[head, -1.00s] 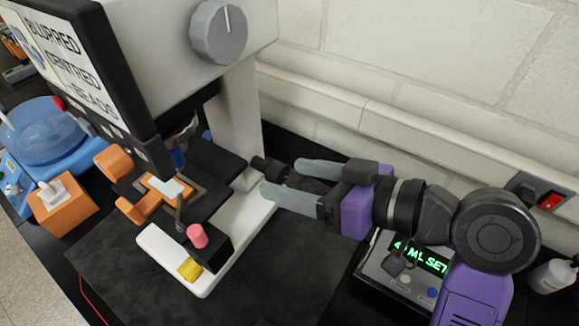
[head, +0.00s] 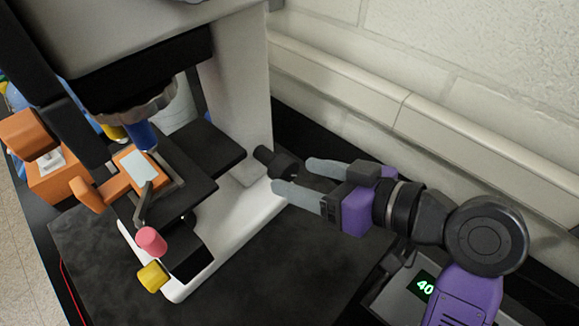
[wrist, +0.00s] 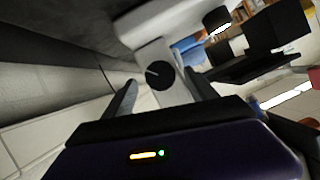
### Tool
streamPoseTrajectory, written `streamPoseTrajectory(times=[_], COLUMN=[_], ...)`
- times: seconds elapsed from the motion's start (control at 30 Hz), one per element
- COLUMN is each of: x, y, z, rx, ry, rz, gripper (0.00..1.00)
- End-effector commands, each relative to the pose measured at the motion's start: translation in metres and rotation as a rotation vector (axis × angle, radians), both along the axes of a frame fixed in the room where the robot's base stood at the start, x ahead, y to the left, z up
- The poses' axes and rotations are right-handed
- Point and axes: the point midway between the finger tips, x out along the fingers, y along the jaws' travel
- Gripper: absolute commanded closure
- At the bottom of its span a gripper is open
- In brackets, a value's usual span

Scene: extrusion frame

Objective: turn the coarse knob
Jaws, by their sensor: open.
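The coarse knob (head: 272,160) is a black cylinder sticking out of the right side of the pale microscope (head: 240,120), low on its column. In the wrist view the knob (wrist: 160,75) is a dark disc with a white line, seen end-on. My gripper (head: 294,176) is open, its two grey fingers pointing at the knob's outer end. In the wrist view the fingertips of my gripper (wrist: 162,86) lie on either side of the knob, with gaps showing. Whether the tips overlap the knob in depth I cannot tell.
The microscope's black stage (head: 190,165) carries an orange slide holder (head: 134,172). A pink knob (head: 151,241) and a yellow block (head: 153,277) are at the front. A box with a lit display (head: 425,286) stands below my arm. A pale wall (head: 480,100) runs behind.

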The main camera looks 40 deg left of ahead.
Motion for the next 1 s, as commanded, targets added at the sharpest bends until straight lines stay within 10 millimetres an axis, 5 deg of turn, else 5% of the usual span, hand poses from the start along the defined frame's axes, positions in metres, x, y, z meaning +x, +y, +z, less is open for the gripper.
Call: streamPoseTrajectory(times=[0.23,0.6,0.9,1.0], x=[-0.001,-0.001,-0.001,-0.001], y=[0.029,0.035,0.034,0.034], z=[-0.011,-0.014,-0.014,-0.013], rx=[-0.001,0.0,0.0,0.001], ry=[0.0,-0.001,0.0,0.009], rz=[0.001,0.0,-0.001,0.0], gripper=[0.34,0.34,0.91,0.95])
